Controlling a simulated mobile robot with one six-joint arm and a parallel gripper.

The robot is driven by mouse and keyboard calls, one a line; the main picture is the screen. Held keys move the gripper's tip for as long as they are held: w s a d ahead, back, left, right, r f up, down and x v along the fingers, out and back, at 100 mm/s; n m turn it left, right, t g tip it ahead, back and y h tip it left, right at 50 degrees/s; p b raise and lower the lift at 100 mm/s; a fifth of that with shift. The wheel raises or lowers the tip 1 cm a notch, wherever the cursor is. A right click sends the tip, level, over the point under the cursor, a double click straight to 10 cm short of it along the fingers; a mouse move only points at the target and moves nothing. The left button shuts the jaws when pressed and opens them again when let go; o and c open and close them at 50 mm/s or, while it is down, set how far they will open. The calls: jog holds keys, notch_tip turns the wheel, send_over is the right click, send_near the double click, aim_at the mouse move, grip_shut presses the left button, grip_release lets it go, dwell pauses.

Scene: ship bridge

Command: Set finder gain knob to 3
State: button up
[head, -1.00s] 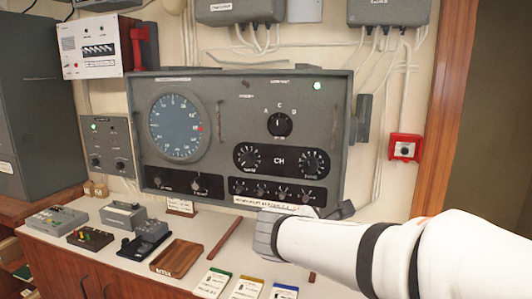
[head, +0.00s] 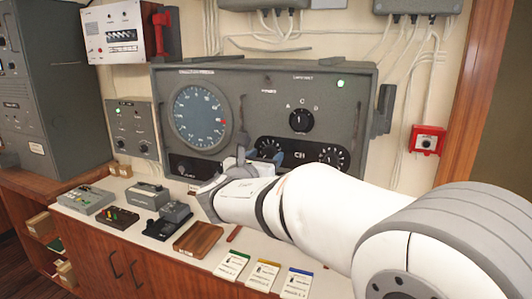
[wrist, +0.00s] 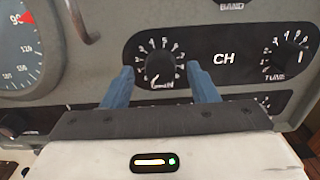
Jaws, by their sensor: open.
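The finder's gain knob (wrist: 159,68) is a round black knob with a white number scale, at the left end of the black CH panel. It also shows in the head view (head: 268,147), partly behind my gripper. My gripper (wrist: 160,82) is open, with one blue-grey finger on each side of the knob's lower half in the wrist view. Gaps show between the fingers and the knob, and I cannot tell whether the fingertips reach its depth. The lettering under the knob is blurred, and I cannot read its setting surely. In the head view my gripper (head: 240,158) is in front of the panel.
The tune knob (wrist: 287,50) sits at the panel's right end. The band selector (head: 300,119) is above. A blue compass dial (head: 201,117) is to the left, with a handle (wrist: 80,22) beside it. Small boxes and cards (head: 265,276) lie on the counter below.

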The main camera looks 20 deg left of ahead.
jog(key=shift+w, duration=0.3)
jog(key=c, duration=0.9)
jog(key=shift+c, duration=0.3)
jog(key=shift+f+b, duration=0.1)
jog(key=shift+b, duration=0.4)
